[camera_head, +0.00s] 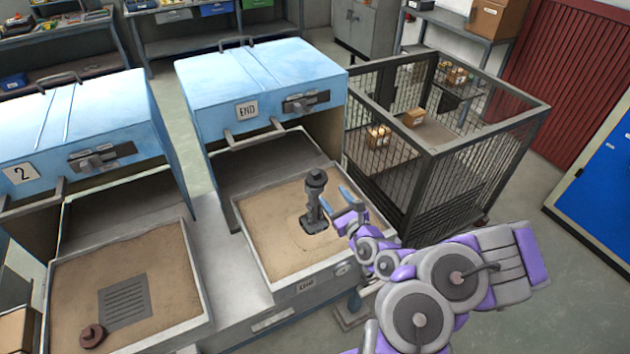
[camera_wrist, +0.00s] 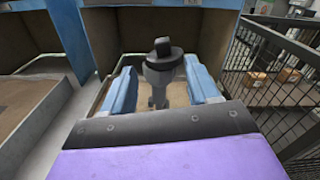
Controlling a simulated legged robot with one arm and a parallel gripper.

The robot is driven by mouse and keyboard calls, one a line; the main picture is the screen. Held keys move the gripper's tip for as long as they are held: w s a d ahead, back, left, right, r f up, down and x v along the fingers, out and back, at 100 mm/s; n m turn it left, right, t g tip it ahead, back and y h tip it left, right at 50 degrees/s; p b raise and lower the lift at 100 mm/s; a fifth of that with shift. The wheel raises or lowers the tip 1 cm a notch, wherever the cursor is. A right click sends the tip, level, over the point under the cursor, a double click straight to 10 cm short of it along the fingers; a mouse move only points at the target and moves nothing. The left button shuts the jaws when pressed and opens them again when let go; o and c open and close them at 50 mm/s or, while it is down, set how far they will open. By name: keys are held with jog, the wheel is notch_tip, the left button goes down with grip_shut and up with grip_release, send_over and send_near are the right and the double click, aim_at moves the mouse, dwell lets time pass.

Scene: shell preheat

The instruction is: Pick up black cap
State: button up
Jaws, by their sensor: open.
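A dark grey upright post with a wide foot (camera_head: 314,222) stands on the sandy tray under the "END" hood. A black cap (camera_head: 316,178) sits on its top. In the wrist view the black cap (camera_wrist: 162,48) shows above the grey post, between the two blue fingers. My gripper (camera_head: 350,197) is open, just to the right of the post in the head view. In the wrist view my gripper (camera_wrist: 161,86) has one finger on each side of the post, with gaps on both sides. How far the fingertips are from the cap is hard to tell.
A blue hood marked "END" (camera_head: 262,85) rises behind the tray (camera_head: 262,262). A second hood marked "2" (camera_head: 80,125) stands left, over a tray with a grate (camera_head: 124,300) and a brown round piece (camera_head: 92,336). A wire cage (camera_head: 470,180) with boxes stands right.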

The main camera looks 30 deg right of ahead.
jog(key=b, duration=0.3)
send_near(314, 170)
jog(key=w, duration=0.5)
jog(key=shift+w+a, duration=0.1)
jog(key=shift+w, duration=0.35)
jog(key=w, duration=0.1)
jog(key=w+b, duration=0.1)
jog(key=w, duration=0.2)
jog(key=shift+f+b, duration=0.3)
jog(key=shift+b, duration=0.05)
jog(key=shift+w+a+r, duration=0.1)
jog(key=shift+w+r, duration=0.05)
jog(key=shift+w, duration=0.45)
jog(key=c, duration=0.5)
grip_shut()
